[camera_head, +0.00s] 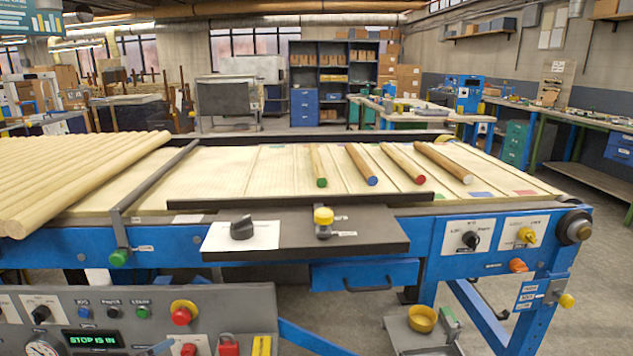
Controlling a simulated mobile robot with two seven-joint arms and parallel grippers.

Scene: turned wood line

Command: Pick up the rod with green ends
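The rod with green ends (318,167) lies on the pale belt of the line, the leftmost of a short row of separate rods. Its near end is green and points toward me. The rods are apart from each other. Neither of my grippers shows in the head view.
Plain rods (75,180) fill the belt's left side behind a dark bar (155,180). A dark rail (300,200) runs along the near edge, with a dark shelf (370,235) carrying knobs below. A control panel (130,325) stands at lower left.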

